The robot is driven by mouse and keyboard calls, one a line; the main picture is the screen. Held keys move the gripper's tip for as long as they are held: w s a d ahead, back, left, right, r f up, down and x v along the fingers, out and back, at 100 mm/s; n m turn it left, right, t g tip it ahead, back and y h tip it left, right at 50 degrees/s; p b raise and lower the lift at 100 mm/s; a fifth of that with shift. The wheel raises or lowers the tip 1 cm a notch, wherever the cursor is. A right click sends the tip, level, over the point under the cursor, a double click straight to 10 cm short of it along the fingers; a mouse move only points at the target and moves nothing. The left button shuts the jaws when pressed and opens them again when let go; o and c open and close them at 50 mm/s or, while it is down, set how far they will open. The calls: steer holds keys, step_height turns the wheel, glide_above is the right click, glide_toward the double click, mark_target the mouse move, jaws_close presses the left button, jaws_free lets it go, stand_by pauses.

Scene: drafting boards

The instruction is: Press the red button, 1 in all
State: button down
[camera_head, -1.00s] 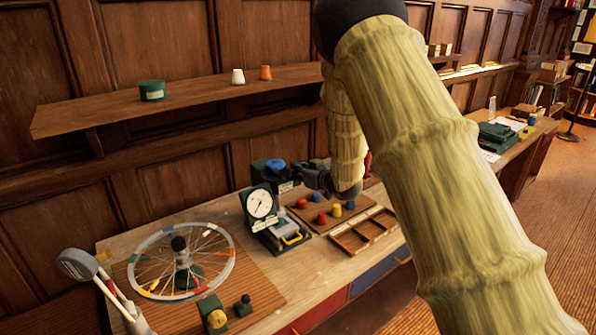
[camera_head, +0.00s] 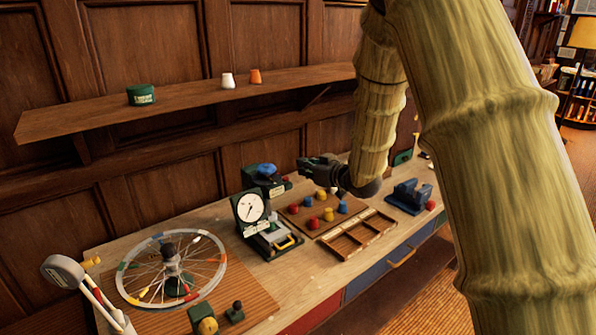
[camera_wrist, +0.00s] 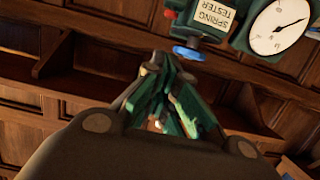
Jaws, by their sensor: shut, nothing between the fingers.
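A small red button-like part (camera_head: 287,179) shows at the right side of the green spring tester (camera_head: 262,185), which has a blue knob on top. In the wrist view a red round part (camera_wrist: 168,14) shows beside the tester's label (camera_wrist: 207,19). Another small red part (camera_head: 431,205) is by the blue device on the right. My gripper (camera_head: 301,164) is shut and empty, apart from the tester, just to its right and pointing left. In the wrist view its closed fingers (camera_wrist: 160,62) point toward the tester's blue knob (camera_wrist: 187,53).
A board with coloured pegs (camera_head: 294,209) and a wooden sorting tray (camera_head: 352,241) lie below my gripper. A spoked wheel (camera_head: 218,262) is at left. A wall shelf (camera_head: 190,95) runs above the bench.

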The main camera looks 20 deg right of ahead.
steer(key=shift+v, duration=0.95)
steer(key=shift+d+f, duration=0.1)
